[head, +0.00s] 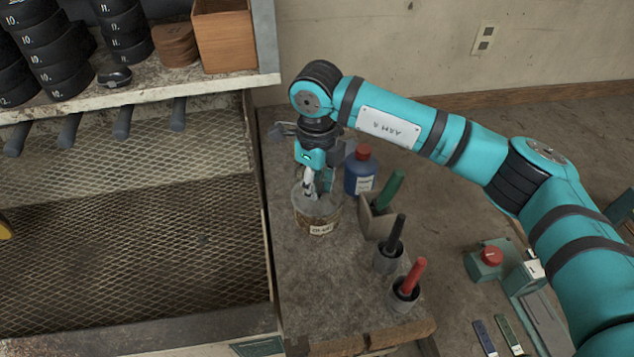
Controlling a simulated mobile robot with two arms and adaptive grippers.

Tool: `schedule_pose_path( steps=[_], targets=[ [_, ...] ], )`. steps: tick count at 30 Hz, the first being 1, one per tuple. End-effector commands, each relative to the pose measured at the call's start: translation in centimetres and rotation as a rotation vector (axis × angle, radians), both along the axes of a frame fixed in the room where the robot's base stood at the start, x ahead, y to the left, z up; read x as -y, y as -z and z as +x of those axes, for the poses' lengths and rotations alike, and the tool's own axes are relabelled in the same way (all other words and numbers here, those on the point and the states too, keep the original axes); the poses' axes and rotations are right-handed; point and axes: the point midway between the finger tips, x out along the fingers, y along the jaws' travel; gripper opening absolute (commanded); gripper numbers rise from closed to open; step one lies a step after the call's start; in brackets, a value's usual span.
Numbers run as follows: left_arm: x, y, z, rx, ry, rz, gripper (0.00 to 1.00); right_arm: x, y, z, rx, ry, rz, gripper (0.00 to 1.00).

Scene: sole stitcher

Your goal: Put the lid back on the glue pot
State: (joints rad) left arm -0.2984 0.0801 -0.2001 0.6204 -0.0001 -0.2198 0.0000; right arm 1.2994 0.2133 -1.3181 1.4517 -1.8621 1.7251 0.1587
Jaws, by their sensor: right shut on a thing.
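The glue pot (331,220), a round brownish tub with a white label, stands on the narrow worn bench top. My right gripper (316,188) points down over the pot and is shut on the lid (301,203), a pale greyish disc at the pot's mouth. The fingers hide part of the lid. I cannot tell whether the lid touches the rim or is slightly above it.
A blue bottle with a red cap (361,172) stands close behind the pot to the right. Green-, black- and red-handled tools stand in holders (388,259) along the bench's right side. A mesh-floored bay (140,250) lies left. Bench top in front of the pot is clear.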

Motion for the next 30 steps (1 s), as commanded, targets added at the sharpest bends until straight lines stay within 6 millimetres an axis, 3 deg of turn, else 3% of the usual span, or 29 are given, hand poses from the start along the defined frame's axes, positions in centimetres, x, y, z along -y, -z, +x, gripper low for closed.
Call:
schedule_pose_path(
  steps=[30],
  targets=[
    [-0.02,0.73,-0.22,-0.003,0.0,0.001,0.43,0.06,0.01,-0.05,0.0,0.0,0.0,0.0]
  ],
)
